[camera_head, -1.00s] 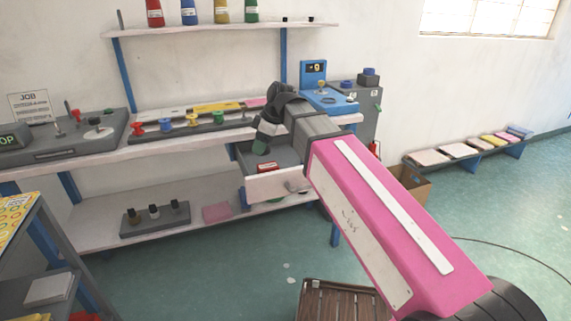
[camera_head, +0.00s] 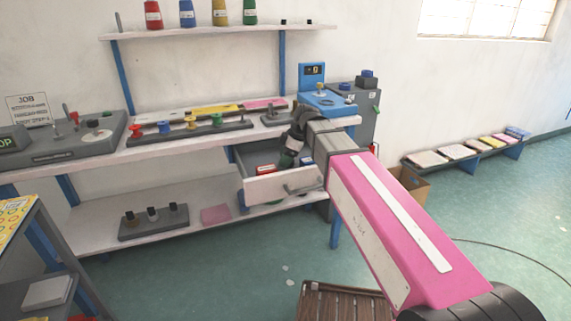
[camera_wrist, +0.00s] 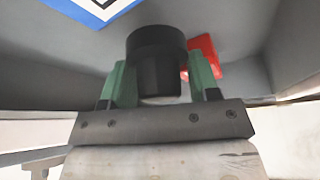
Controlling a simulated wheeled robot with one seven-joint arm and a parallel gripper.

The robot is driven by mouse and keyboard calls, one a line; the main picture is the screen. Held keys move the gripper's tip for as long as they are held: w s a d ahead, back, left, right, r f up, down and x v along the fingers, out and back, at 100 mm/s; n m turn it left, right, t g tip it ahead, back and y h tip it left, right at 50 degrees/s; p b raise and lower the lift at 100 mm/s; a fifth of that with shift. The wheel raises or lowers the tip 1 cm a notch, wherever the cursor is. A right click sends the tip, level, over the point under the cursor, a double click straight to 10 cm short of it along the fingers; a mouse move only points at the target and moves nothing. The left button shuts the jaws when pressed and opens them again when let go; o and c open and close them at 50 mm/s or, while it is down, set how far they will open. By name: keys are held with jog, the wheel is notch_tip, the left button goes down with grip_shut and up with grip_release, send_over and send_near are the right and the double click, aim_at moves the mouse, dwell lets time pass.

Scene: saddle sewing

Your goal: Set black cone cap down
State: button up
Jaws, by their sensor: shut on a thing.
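The black cone cap (camera_wrist: 157,60) is a short dark cylinder with a wider rim. It sits between the green fingertips of my gripper (camera_wrist: 160,85), which is shut on it. In the head view my gripper (camera_head: 288,158) reaches down into the open drawer (camera_head: 285,187) under the workbench. The cap cannot be made out there. In the wrist view the grey drawer interior surrounds the cap. Whether the cap touches the drawer floor cannot be told.
A red object (camera_head: 265,169) lies in the drawer, left of my gripper; it shows behind the right finger in the wrist view (camera_wrist: 205,55). A blue machine (camera_head: 325,102) stands on the bench above. A rack with several dark-topped pieces (camera_head: 153,222) is on the lower shelf.

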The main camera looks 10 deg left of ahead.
jog(key=shift+f, duration=1.25)
jog(key=shift+f, duration=0.15)
jog(key=o, duration=0.7)
jog(key=v, duration=1.2)
